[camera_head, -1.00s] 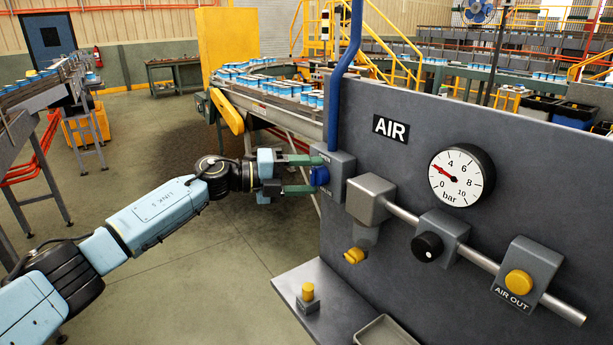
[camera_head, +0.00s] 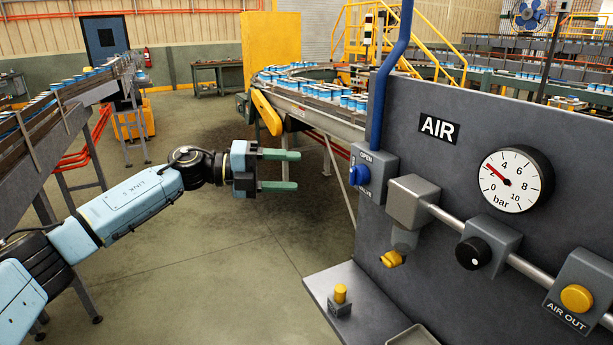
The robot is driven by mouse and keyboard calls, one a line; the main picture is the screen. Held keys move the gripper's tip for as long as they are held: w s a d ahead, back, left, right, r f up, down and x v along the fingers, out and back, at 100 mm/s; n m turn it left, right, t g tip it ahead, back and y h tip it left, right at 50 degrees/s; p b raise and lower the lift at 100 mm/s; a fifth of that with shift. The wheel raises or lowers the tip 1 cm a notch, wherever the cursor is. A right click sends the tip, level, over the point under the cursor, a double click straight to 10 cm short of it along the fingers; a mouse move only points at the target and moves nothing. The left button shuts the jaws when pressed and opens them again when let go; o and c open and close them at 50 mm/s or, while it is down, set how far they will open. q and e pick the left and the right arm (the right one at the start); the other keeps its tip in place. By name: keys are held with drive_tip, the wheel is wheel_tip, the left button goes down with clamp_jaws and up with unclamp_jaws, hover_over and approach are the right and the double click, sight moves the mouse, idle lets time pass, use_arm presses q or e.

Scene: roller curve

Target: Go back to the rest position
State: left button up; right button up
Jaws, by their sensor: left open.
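My left gripper (camera_head: 283,171) is open and empty, its two green fingers level and pointing right. It hangs in free air left of the grey air panel (camera_head: 448,200), apart from it. The blue valve knob (camera_head: 359,175) sits on its grey box at the panel's left edge, to the right of my fingertips, with a clear gap between. The word OPEN shows above the knob. My left arm comes in from the left edge, stretched out. My right gripper is not in view.
The panel carries a gauge (camera_head: 515,180), a black knob (camera_head: 473,253) and a yellow AIR OUT button (camera_head: 577,298). A shelf with a yellow-topped block (camera_head: 340,300) juts out below. Conveyors with cans (camera_head: 318,90) stand behind and at left. The floor (camera_head: 220,270) around my arm is clear.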

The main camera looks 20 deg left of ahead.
use_arm(q)
drive_tip(key=shift+s+a, duration=0.15)
drive_tip(key=shift+a, duration=0.1)
idle(0.3)
